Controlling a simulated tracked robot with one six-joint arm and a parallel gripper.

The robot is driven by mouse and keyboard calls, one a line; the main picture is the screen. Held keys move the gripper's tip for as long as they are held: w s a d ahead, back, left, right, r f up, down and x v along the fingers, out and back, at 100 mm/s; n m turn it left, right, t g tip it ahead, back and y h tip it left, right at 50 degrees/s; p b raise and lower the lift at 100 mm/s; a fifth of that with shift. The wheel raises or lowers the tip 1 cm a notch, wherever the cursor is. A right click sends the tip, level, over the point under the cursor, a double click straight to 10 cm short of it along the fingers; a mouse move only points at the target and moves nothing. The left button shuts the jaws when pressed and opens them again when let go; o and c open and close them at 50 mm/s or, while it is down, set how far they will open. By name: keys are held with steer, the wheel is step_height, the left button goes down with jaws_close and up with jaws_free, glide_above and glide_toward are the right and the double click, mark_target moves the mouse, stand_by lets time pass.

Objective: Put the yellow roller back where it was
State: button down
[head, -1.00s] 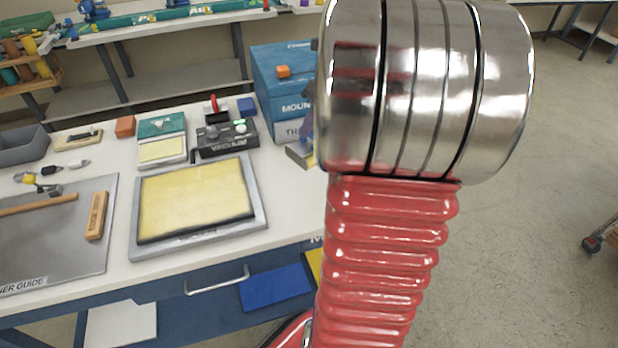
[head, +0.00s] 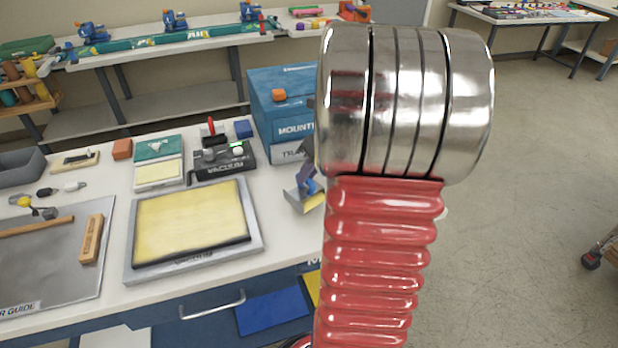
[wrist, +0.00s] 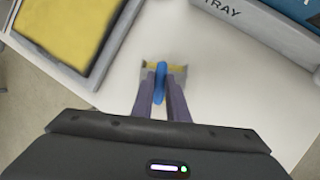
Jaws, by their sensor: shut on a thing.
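My gripper (wrist: 160,88) is shut on the blue handle of what looks like the yellow roller (wrist: 178,72), whose wide grey and yellow head shows just past the fingertips. In the head view the roller's pale grey and yellow head (head: 302,201) hangs tilted below my gripper (head: 308,178), over the right end of the white bench (head: 285,226). My arm hides part of that area. I cannot tell whether the head touches the bench top.
A yellow vacuum pad (head: 190,223) in a grey frame lies left of my gripper. A black vacuum box (head: 222,160) and a blue tray box (head: 285,105) stand behind. A rack (head: 30,98) with coloured cylinders is far left. The bench between pad and gripper is clear.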

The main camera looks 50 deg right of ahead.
steer(key=shift+f, duration=1)
steer(key=c, duration=1.7)
jaws_free()
steer(key=shift+c, duration=0.2)
steer(key=v, duration=1.2)
steer(key=shift+w, duration=0.1)
